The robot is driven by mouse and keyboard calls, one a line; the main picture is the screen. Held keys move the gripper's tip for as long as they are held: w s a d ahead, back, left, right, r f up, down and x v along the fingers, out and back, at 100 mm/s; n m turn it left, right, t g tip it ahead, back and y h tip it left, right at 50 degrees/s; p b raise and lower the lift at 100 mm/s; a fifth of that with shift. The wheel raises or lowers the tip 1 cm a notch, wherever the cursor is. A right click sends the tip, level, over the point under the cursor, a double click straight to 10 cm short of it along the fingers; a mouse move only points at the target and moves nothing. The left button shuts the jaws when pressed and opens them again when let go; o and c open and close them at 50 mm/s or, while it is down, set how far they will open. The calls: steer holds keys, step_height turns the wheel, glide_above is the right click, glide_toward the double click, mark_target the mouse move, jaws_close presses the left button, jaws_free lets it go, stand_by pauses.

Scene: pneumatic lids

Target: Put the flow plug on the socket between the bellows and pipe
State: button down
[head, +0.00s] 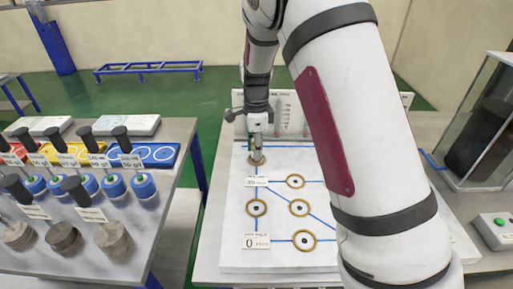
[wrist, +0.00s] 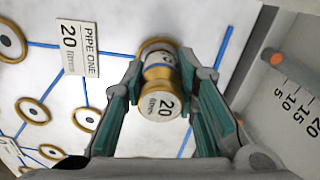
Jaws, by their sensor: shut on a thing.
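My gripper (head: 257,130) is at the far end of the white board (head: 236,180), pointing down. In the wrist view my gripper (wrist: 160,90) is shut on the flow plug (wrist: 158,103), a brass-coloured plug with a pale end marked 20. The plug (head: 257,152) is over or at a gold-ringed socket (head: 256,162); the ring (wrist: 153,45) shows behind it in the wrist view. I cannot tell whether the plug is seated. A blue line runs from this socket past a plate (wrist: 77,48) reading PIPE ONE 20.
More gold-ringed sockets (head: 256,208) joined by blue lines lie nearer on the board. A scale panel (head: 285,112) stands behind. A glass case (head: 480,120) with a dark cylinder stands right. The left table (head: 150,225) holds several black-handled parts. My arm hides the board's right side.

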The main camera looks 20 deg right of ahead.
steer(key=shift+f, duration=0.2)
steer(key=c, duration=1.3)
jaws_free()
steer(key=shift+f, duration=0.1)
